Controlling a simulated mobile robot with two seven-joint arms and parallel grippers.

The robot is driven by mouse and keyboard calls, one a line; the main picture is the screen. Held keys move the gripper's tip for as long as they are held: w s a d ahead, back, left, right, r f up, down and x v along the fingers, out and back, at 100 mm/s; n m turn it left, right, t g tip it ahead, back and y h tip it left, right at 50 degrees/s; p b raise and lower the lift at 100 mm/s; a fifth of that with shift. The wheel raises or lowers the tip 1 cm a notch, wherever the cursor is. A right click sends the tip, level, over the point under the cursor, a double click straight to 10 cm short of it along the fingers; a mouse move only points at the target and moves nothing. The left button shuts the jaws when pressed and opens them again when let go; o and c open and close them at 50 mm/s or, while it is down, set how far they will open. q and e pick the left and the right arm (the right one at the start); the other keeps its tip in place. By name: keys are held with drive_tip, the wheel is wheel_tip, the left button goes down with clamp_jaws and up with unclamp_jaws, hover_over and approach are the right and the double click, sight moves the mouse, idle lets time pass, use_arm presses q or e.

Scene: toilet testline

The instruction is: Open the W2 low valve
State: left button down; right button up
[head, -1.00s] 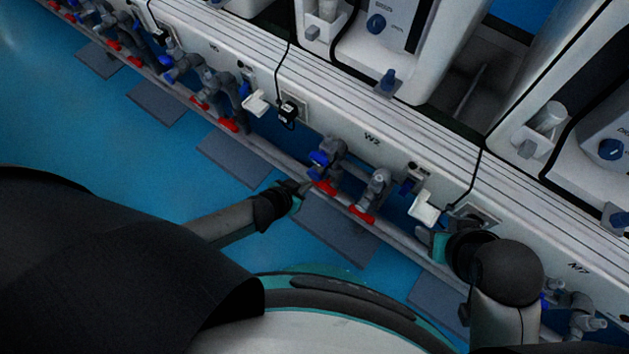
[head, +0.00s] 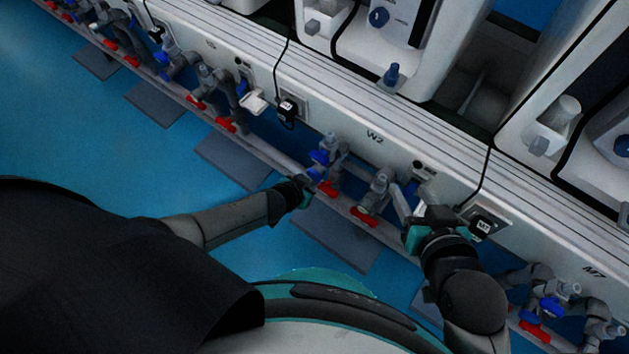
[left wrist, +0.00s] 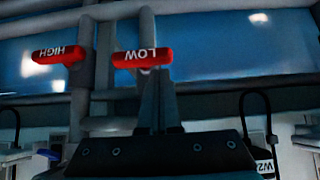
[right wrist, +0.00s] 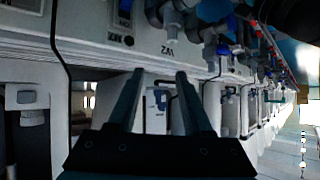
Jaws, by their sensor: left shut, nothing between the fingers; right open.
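The low valve's red handle (left wrist: 143,57), marked LOW, lies level on a grey pipe in the left wrist view. In the head view it is the left red handle (head: 328,188) below the W2 label (head: 375,137). The red HIGH handle (left wrist: 62,55) lies beside it; the head view shows it to the right (head: 364,217). My left gripper (left wrist: 156,76) is shut and empty, its tips at the LOW handle's underside in the picture; I cannot tell whether they touch. My right gripper (right wrist: 160,74) is open and empty, near the W2 panel.
A blue-handled valve (head: 319,157) stands just above the low handle. A black plug (head: 481,228) with a hanging cable sits close to my right gripper. A grey pipe rail (head: 270,153) runs along the panel's foot.

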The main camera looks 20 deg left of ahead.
use_arm(q)
drive_tip(key=shift+w+d+f, duration=0.1)
drive_tip(key=shift+w+f, duration=0.15)
use_arm(e)
drive_tip(key=shift+w+a+r+t+y, duration=0.15)
drive_tip(key=shift+a+t+y, duration=0.15)
drive_tip(key=shift+a+t, duration=0.2)
drive_tip(key=shift+w, duration=0.1)
use_arm(q)
drive_tip(key=shift+n+h, duration=0.3)
drive_tip(key=shift+h, duration=0.2)
use_arm(e)
drive_tip(key=shift+w+d+f+g, duration=0.2)
drive_tip(key=shift+w+f+g, duration=0.05)
drive_tip(key=shift+w+g, duration=0.1)
use_arm(q)
drive_tip(key=shift+a+f, duration=0.1)
drive_tip(key=shift+a, duration=0.1)
use_arm(e)
drive_tip(key=shift+w, duration=0.1)
